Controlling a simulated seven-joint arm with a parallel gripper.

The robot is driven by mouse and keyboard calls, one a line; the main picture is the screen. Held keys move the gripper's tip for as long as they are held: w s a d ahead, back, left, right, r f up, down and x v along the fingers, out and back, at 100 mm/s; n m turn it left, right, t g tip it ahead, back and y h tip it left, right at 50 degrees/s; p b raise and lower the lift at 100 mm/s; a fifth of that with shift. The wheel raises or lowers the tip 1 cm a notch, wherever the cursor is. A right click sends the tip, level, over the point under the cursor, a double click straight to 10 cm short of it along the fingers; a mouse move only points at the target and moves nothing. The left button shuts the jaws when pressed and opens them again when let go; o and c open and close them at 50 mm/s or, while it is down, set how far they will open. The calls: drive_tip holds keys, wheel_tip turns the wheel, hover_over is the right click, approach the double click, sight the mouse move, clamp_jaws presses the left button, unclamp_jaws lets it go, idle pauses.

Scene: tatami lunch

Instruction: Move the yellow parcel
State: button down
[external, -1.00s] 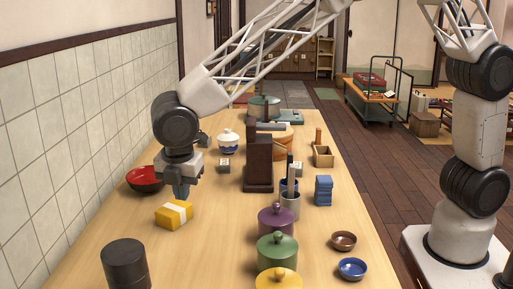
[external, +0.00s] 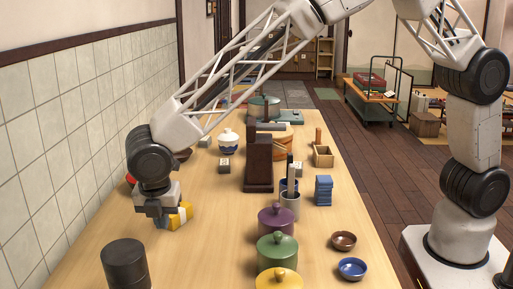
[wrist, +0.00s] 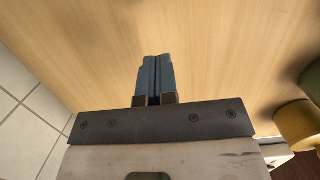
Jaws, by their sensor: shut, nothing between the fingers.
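The yellow parcel (external: 184,213) with a pale band lies on the wooden table near the tiled wall. In the external view my gripper (external: 160,220) is in front of its left part and hides it. My gripper is low, at the parcel's left and near side; I cannot tell whether they touch. In the wrist view the blue-grey fingers of my gripper (wrist: 155,75) are together with nothing between them. The parcel does not show in the wrist view.
A dark cylinder (external: 125,264) stands nearer the camera. A red bowl (external: 130,180) is mostly hidden behind my wrist. Purple (external: 276,222), green (external: 277,251) and yellow (external: 279,280) lidded pots stand to the right. The tiled wall (external: 60,150) bounds the left; the table between parcel and pots is clear.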

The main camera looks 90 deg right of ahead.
drive_tip(key=d, duration=1.1)
drive_tip(key=shift+d, duration=0.3)
drive_tip(key=shift+s+f, duration=0.1)
drive_tip(key=shift+f, duration=1)
drive_tip(key=shift+a, duration=0.15)
drive_tip(key=a, duration=2)
drive_tip(key=shift+s+f, duration=0.2)
drive_tip(key=shift+f, duration=0.1)
drive_tip(key=shift+r, duration=0.15)
drive_tip(key=shift+w+r, duration=0.15)
drive_tip(key=shift+r, duration=0.7)
